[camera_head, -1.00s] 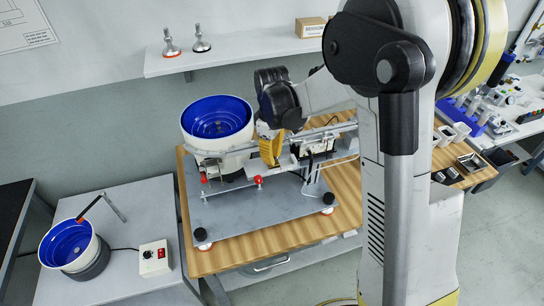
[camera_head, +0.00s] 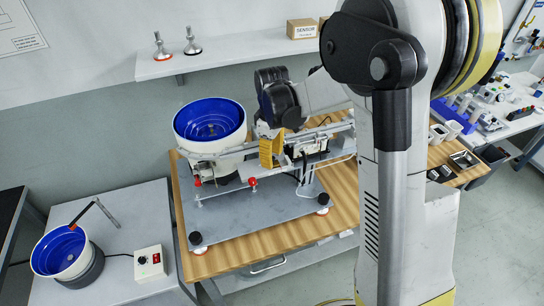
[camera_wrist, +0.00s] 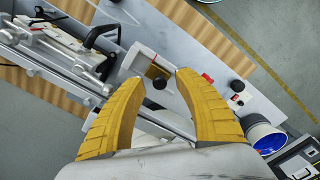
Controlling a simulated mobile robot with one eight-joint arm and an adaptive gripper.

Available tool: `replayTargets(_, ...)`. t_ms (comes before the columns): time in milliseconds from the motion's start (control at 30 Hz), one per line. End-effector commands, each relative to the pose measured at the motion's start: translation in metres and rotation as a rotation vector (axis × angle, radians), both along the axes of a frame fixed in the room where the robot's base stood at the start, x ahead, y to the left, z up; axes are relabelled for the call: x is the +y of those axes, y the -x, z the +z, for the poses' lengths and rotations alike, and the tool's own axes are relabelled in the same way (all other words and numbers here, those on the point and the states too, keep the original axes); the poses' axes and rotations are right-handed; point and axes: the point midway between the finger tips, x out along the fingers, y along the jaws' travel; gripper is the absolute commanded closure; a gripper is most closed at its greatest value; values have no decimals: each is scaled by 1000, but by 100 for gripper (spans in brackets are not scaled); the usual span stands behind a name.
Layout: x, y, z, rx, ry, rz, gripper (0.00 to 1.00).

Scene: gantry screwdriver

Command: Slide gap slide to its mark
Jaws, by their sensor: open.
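My gripper (camera_head: 271,153) has yellow fingers and is over the gantry fixture on the wooden table. In the wrist view my gripper (camera_wrist: 157,83) is open, with one finger on each side of a small black knob (camera_wrist: 159,83). The knob stands on a light grey block with a brown patch (camera_wrist: 156,69), which looks like the gap slide. I cannot tell whether the fingers touch the knob. The slide is mostly hidden behind my fingers in the head view. I cannot make out its mark.
A blue-lined bowl feeder (camera_head: 210,122) stands left of my gripper. The rail (camera_wrist: 60,68) and a black cable run beside the slide in the wrist view. A red knob (camera_head: 253,183) is on the grey base plate (camera_head: 240,215). The plate's front is clear.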

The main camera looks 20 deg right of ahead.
Motion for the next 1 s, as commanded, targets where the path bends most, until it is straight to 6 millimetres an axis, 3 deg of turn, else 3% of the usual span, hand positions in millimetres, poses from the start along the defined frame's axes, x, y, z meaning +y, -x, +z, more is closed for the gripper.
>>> replayTargets(167,0,0,18,0,0,0,61)
replayTargets(400,0,0,72,0,0,0,61)
replayTargets(600,0,0,106,0,0,0,61)
replayTargets(767,0,0,118,0,0,0,61)
replayTargets(1000,0,0,120,0,0,0,61)
